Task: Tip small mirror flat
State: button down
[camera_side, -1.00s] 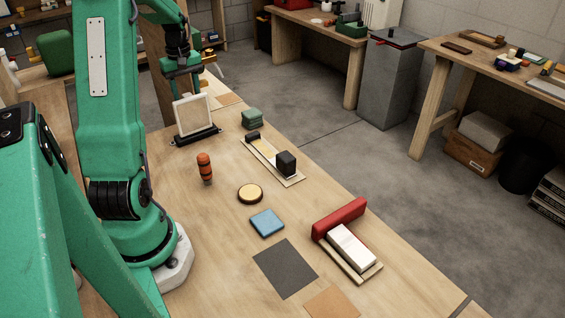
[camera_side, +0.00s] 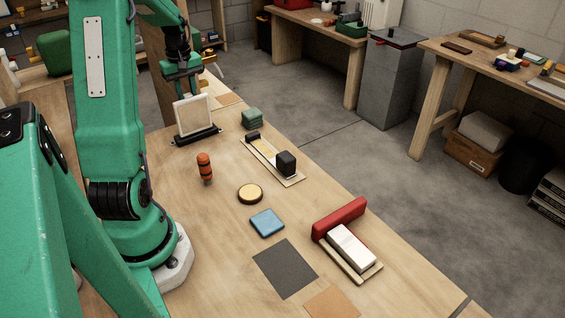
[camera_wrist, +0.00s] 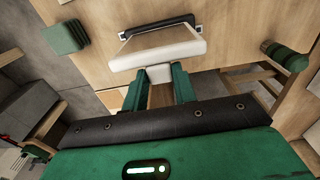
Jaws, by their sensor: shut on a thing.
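The small mirror (camera_side: 193,115) is a square panel with a cream frame, standing nearly upright in a black base (camera_side: 197,137) at the far end of the bench. My gripper (camera_side: 187,88) is at its top edge, coming from behind and above. In the wrist view, the mirror's pale back (camera_wrist: 158,48) lies ahead of the fingers, with the black base beyond. My gripper (camera_wrist: 160,84) is shut on a pale part of the mirror between its two green fingers. The exact contact is partly hidden.
A green block (camera_side: 252,119) stands right of the mirror. A wooden strip with a black block (camera_side: 286,162), a round yellow disc (camera_side: 250,194) and a blue square (camera_side: 267,222) lie nearer.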

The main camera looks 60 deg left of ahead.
jog(key=shift+d+y, duration=0.3)
jog(key=shift+d, duration=0.35)
jog(key=shift+w, duration=0.1)
jog(key=c, duration=1.1)
grip_release()
jog(key=shift+r, duration=0.2)
jog(key=shift+s+d+r, duration=0.1)
jog(key=shift+r, duration=1.15)
jog(key=shift+s+d+r, duration=0.1)
jog(key=shift+d+r, duration=0.05)
jog(key=shift+r, duration=1.1)
jog(key=shift+s+d+r, duration=0.1)
jog(key=shift+r, duration=1.15)
